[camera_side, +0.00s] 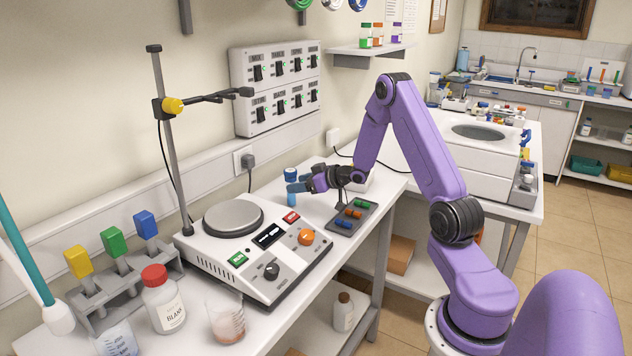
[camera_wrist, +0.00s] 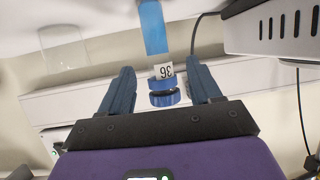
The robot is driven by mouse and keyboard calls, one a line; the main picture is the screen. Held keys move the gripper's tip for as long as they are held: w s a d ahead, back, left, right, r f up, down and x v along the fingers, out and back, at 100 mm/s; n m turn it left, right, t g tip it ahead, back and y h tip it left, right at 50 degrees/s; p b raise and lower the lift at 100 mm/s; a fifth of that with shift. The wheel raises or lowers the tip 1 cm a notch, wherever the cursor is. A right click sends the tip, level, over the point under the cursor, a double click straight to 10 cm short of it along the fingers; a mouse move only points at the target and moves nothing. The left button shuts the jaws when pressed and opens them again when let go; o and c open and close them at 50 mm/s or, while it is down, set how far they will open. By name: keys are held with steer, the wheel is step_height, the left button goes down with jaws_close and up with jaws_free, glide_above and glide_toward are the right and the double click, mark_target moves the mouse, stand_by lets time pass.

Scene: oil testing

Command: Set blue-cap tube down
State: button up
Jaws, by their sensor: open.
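The blue-cap tube (camera_side: 291,174) stands upright behind the hot-plate device, its lower end at or close to the white bench top. In the wrist view its blue cap (camera_wrist: 165,98), a white label reading 36 and its light blue body show, with the picture upside down. My gripper (camera_side: 300,184) is open, with one finger on each side of the tube near the cap and label. In the wrist view a gap shows between the tube and each finger (camera_wrist: 163,69). My fingers partly cover the tube in the side view.
A dark tray (camera_side: 369,208) with green, orange and blue capped tubes lies just right of my gripper. The hot-plate device (camera_side: 255,262) stands in front. A switch panel (camera_side: 277,86) is on the wall. A clear glass vessel (camera_wrist: 64,48) shows in the wrist view.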

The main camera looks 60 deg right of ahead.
steer(key=v, duration=0.6)
steer(key=shift+a, duration=0.1)
steer(key=a+n+g, duration=0.1)
steer(key=a, duration=0.4)
steer(key=a+r+n+g, duration=0.1)
steer(key=a, duration=0.3)
steer(key=w+a+r+n+g, duration=0.1)
steer(key=a, duration=0.4)
steer(key=shift+a+r, duration=0.25)
steer(key=shift+a, duration=0.1)
steer(key=s+a+g, duration=0.1)
steer(key=s+a, duration=0.1)
steer(key=a, duration=0.2)
steer(key=s+a+r+n+g, duration=0.1)
steer(key=s+a, duration=0.1)
steer(key=a, duration=0.1)
steer(key=s+a+r+n, duration=0.1)
steer(key=s+a, duration=0.1)
steer(key=a, duration=0.2)
steer(key=shift+s+a+g+y, duration=0.35)
steer(key=shift+s+g+y, duration=0.05)
steer(key=s+a+n+g, duration=0.3)
steer(key=s, duration=1)
steer(key=s+a+r+n+g+h, duration=0.1)
steer(key=s+a+n+g, duration=0.2)
steer(key=s, duration=1.1)
steer(key=shift+a+n+g+h, duration=0.2)
steer(key=shift+n+g+h, duration=0.1)
steer(key=shift+g, duration=0.4)
